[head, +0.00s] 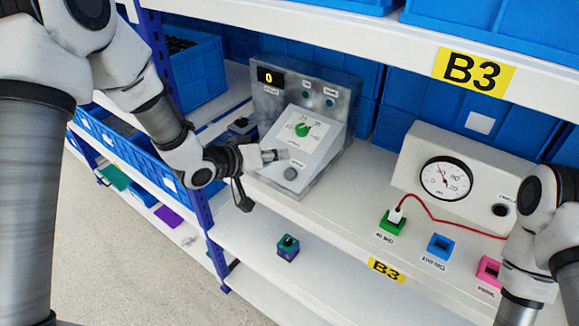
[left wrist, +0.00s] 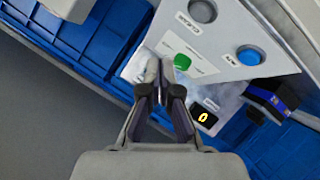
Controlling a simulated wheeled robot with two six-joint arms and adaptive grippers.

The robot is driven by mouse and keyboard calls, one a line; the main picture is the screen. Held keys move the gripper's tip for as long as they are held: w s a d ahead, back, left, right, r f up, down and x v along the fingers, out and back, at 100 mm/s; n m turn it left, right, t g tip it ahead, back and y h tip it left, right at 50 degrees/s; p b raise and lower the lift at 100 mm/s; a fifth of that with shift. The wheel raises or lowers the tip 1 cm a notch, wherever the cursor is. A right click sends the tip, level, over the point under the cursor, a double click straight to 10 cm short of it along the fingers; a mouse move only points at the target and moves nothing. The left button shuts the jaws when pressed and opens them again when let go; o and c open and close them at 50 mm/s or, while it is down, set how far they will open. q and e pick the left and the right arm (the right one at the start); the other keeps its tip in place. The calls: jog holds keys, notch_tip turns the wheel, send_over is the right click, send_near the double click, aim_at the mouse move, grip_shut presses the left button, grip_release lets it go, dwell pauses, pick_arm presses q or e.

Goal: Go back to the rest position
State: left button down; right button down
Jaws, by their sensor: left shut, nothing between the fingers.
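The switch box (head: 345,128) stands on the shelf with a green rotary knob (head: 302,129) on its sloped face and a grey round button (head: 290,174) below. Its yellow display (head: 270,77) reads 0; the display also shows in the left wrist view (left wrist: 203,117). My left gripper (head: 275,155) is shut and empty just in front of the sloped face, left of the button and below the knob. In the left wrist view its fingertips (left wrist: 166,76) are together; contact with the panel cannot be told. My right arm shows at the right edge, but its gripper is out of frame.
A white gauge box (head: 468,150) stands to the right, with a red cable running from the green socket (head: 392,222). Blue (head: 440,246) and pink (head: 488,270) sockets sit beside it. An upper shelf (head: 370,45) overhangs. Blue bins line the back, and a blue post is at left.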

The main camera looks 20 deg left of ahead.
pick_arm(q)
jog(key=shift+f, duration=0.1)
dwell(0.6)
jog(key=shift+n+g+y, duration=0.3)
jog(key=shift+g+y, duration=0.4)
jog(key=shift+g, duration=0.2)
jog(key=s+f, duration=0.1)
jog(key=f, duration=0.2)
jog(key=s+f, duration=0.1)
jog(key=f, duration=0.1)
jog(key=s+f, duration=0.1)
jog(key=f, duration=0.2)
jog(key=shift+s+a+f, duration=0.3)
jog(key=shift+s+a, duration=0.1)
jog(key=s+a+f+g+y, duration=0.2)
jog(key=s+f+g+y, duration=0.1)
jog(key=s+f, duration=0.7)
jog(key=s+a+f+g+y, duration=0.1)
jog(key=s+a+f+g, duration=0.15)
jog(key=s+f, duration=0.55)
jog(key=s+a+f+g+y, duration=0.15)
jog(key=s+f+g, duration=0.25)
jog(key=s, duration=0.8)
notch_tip(320, 180, down, 8)
jog(key=b, duration=0.8)
jog(key=shift+s+m, duration=0.25)
jog(key=shift+m, duration=0.15)
